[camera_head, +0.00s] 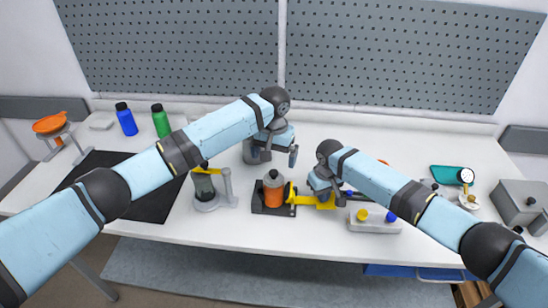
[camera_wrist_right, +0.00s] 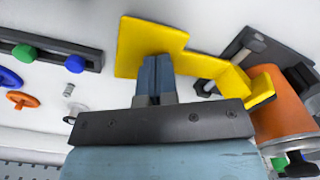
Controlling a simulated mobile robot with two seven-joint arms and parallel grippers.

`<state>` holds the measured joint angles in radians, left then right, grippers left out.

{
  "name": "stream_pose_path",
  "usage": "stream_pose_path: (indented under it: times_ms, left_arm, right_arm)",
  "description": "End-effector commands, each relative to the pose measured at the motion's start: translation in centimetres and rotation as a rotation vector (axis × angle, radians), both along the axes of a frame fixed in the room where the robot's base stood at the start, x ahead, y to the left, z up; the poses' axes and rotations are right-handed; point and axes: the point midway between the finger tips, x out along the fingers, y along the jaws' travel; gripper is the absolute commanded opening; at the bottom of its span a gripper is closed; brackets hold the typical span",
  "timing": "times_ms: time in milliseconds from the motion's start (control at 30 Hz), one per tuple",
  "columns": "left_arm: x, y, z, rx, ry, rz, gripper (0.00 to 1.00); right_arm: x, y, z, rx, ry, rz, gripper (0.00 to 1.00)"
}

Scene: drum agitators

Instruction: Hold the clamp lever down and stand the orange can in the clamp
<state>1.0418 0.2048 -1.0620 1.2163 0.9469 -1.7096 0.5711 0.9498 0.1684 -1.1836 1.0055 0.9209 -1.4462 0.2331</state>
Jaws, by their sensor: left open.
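The orange can (camera_head: 274,196) with a grey top stands upright at the black clamp base (camera_head: 266,210); it also shows in the right wrist view (camera_wrist_right: 284,105). The yellow clamp lever (camera_head: 306,201) runs to the right from beside the can. My right gripper (camera_head: 334,199) is at the lever's wide end. In the right wrist view its fingers (camera_wrist_right: 155,70) are together and over the yellow plate (camera_wrist_right: 140,45), apparently touching it. My left gripper (camera_head: 280,156) is open and empty, above and behind the can, apart from it. Whether the clamp jaw presses the can cannot be told.
A grey stand with a dark can (camera_head: 205,187) is left of the clamp. Blue (camera_head: 126,120) and green (camera_head: 160,121) bottles stand at the back left. A grey box (camera_head: 520,203) is far right.

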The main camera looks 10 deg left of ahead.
Motion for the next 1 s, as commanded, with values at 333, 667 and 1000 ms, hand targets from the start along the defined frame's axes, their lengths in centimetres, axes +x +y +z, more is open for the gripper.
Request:
stream_pose_path:
  times_ms: [333,667,1000]
  left_arm:
    - [0.0,0.0,0.0,0.0,0.0,0.0,1.0]
    - [0.0,0.0,-0.1,0.0,0.001,0.0,1.0]
    - [0.0,0.0,0.0,0.0,0.001,0.0,1.0]
  right_arm:
    - [0.0,0.0,0.4,0.0,0.001,0.0,0.0]
    - [0.0,-0.1,2.4,-0.001,0.0,0.0,0.0]
    - [0.0,0.0,4.5,0.0,0.0,0.0,0.0]
